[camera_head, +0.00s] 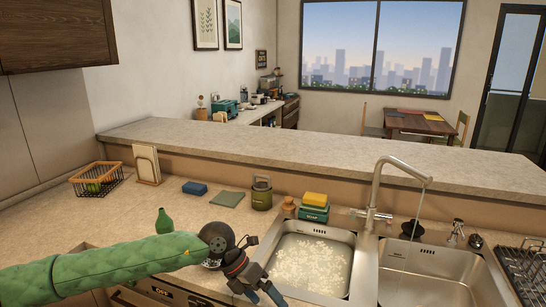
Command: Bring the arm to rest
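My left arm (110,264), in a green quilted sleeve, reaches in from the left over the front of the counter. My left gripper (257,290) points down at the front edge, just left of the left sink basin. Its fingers look spread apart, with nothing visible between them. My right gripper is not in view.
The left sink basin (284,247) holds foamy water; water runs from the faucet (375,190) towards the right basin (421,287). A green bottle (164,222) stands close behind my arm. A wire basket (97,180), green canister (262,194) and yellow sponge (315,199) sit farther back.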

